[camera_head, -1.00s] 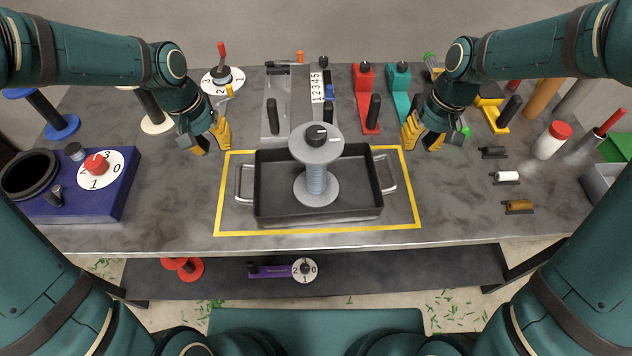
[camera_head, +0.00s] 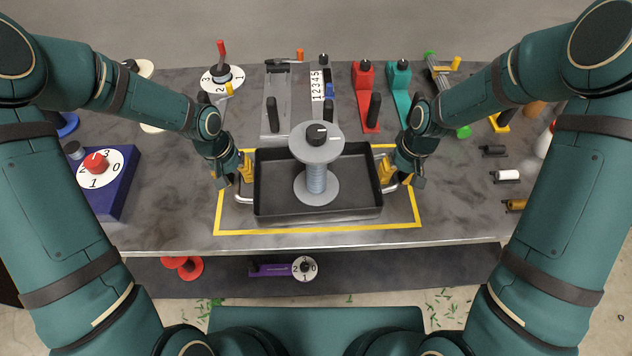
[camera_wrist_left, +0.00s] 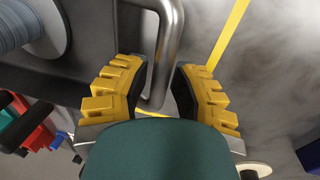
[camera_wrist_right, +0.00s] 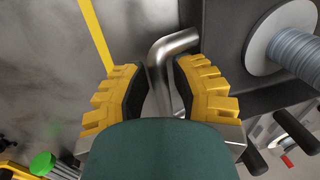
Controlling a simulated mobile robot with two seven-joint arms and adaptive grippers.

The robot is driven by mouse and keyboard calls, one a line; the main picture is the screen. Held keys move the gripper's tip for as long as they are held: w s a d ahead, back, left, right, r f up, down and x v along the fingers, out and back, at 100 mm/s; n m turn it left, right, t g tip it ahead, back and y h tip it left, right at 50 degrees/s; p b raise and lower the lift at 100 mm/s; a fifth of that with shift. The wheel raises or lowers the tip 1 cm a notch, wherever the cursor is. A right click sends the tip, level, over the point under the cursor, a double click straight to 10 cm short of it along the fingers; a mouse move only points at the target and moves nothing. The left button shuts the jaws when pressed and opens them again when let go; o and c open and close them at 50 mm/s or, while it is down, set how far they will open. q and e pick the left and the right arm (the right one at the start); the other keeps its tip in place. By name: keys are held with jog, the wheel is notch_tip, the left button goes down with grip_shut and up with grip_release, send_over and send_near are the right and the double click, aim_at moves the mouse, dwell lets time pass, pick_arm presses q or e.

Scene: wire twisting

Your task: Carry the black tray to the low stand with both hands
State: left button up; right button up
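The black tray (camera_head: 350,204) sits on the workbench inside a yellow outline, with a grey spool (camera_head: 317,180) standing in it. My left gripper (camera_head: 246,168) is at the tray's left handle (camera_head: 241,197). In the left wrist view the metal handle (camera_wrist_left: 168,45) runs between its open yellow fingers (camera_wrist_left: 152,92). My right gripper (camera_head: 387,170) is at the right handle. In the right wrist view that handle (camera_wrist_right: 172,45) lies between its open fingers (camera_wrist_right: 160,92), close to the right-hand finger. I cannot tell which thing is the low stand.
A dark lower shelf (camera_head: 360,286) runs below the bench's front edge, holding a red spool (camera_head: 190,268) and a purple tool (camera_head: 272,270). Red (camera_head: 366,100) and teal (camera_head: 398,85) fixtures stand behind the tray. A blue box with a dial (camera_head: 105,180) is at left.

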pick_arm(q)
jog(key=shift+f, duration=0.1)
pick_arm(e)
jog(key=shift+f, duration=0.15)
pick_arm(q)
jog(key=shift+d, duration=0.1)
grip_shut()
pick_arm(e)
grip_shut()
